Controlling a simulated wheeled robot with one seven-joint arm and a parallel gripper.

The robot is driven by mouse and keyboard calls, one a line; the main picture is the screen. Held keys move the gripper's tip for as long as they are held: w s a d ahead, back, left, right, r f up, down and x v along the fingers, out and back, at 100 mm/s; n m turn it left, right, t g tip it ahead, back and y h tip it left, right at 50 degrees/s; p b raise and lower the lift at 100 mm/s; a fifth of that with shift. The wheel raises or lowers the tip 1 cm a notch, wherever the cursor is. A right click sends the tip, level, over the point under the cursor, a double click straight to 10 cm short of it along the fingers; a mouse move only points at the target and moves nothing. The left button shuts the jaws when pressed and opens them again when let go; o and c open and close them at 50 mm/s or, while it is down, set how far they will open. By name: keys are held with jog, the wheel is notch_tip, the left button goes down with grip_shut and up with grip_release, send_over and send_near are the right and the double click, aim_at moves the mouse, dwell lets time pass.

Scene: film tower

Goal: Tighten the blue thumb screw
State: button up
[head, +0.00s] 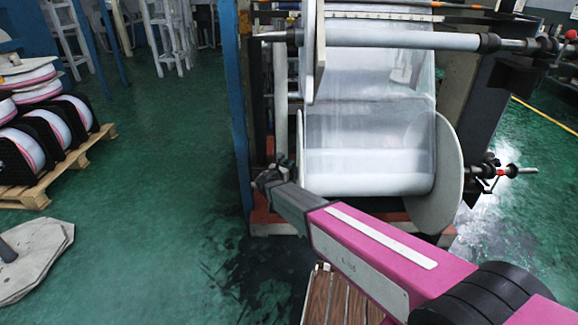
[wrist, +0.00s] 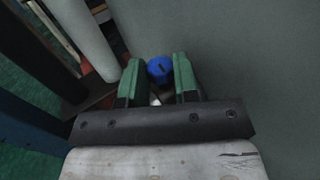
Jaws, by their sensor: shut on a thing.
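The blue thumb screw (wrist: 160,70) shows in the wrist view as a round blue knob with a dark slot. My gripper (wrist: 157,80) has its two green-padded fingers on either side of the knob, shut on it. In the head view my gripper (head: 268,178) is at the left side of the film roll, by the machine's frame. The screw is hidden there by the gripper and arm. A light grey surface lies behind and to the right of the knob in the wrist view.
The film roll (head: 368,172) sits between a left flange and a large grey disc (head: 440,172). A blue post (head: 236,105) stands close left of my gripper. Pallets with reels (head: 40,190) are at far left. Green floor (head: 160,150) between is clear.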

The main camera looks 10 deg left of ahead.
jog(key=m+g+h, duration=0.1)
jog(key=m+h, duration=0.1)
jog(key=h, duration=0.1)
jog(key=shift+w+a+m+g+h, duration=0.2)
jog(key=shift+a+m+g+h, duration=0.1)
jog(key=shift+g, duration=0.1)
jog(key=shift+m+g+h, duration=0.6)
jog(key=shift+m+h, duration=0.1)
jog(key=shift+h, duration=0.1)
jog(key=o, duration=0.6)
jog(key=shift+s, duration=0.15)
jog(key=v, duration=1)
jog(key=shift+s+a, duration=0.1)
jog(key=shift+a, duration=0.2)
jog(key=shift+o, duration=0.4)
